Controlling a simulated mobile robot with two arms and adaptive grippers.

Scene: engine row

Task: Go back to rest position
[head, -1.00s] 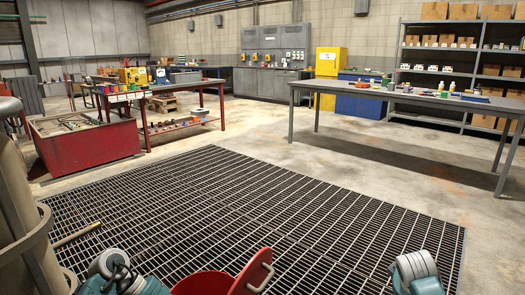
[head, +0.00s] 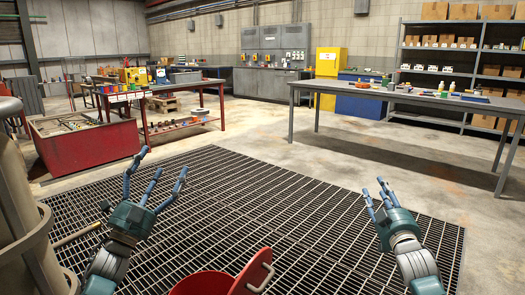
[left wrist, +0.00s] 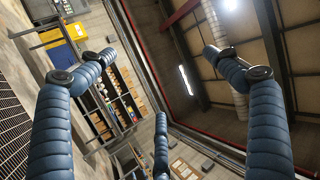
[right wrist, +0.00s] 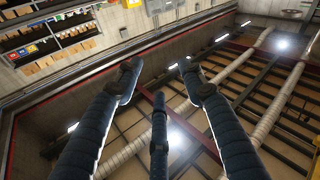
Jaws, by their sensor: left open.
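My left gripper (head: 158,182) is raised above the floor grating at the lower left of the head view. Its blue fingers are spread open and hold nothing. In the left wrist view its fingers (left wrist: 160,85) stand apart against the far wall and ceiling. My right gripper (head: 377,193) is raised at the lower right of the head view, with its fingers pointing up. In the right wrist view its fingers (right wrist: 160,90) are apart with nothing between them.
A red round container (head: 205,284) with a handled lid (head: 262,270) stands at the bottom centre. A tan barrel (head: 20,215) is at the left edge. A red bin (head: 85,155), a red-legged bench (head: 145,97) and a grey table (head: 400,97) stand beyond the grating (head: 260,200).

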